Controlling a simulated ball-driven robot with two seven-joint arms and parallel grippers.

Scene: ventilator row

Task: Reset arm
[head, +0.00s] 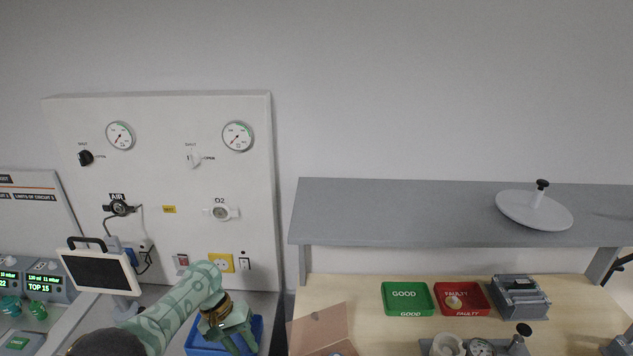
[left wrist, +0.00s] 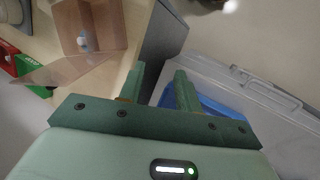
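My left arm comes in from the bottom left of the head view, pale green with a gold wrist ring. My left gripper (head: 240,346) is in front of the wall panel and over the blue bin (head: 199,343), partly covering it. In the left wrist view my left gripper (left wrist: 157,78) has its two green fingers apart with nothing between them, so it is open and empty. The blue bin (left wrist: 212,103) shows beyond the fingers there. My right gripper is in neither view.
A green GOOD tray (head: 408,290) and red FAULTY tray (head: 447,307) lie behind. A grey shelf (head: 400,208) overhangs. A monitor (head: 97,272) stands left of the gripper.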

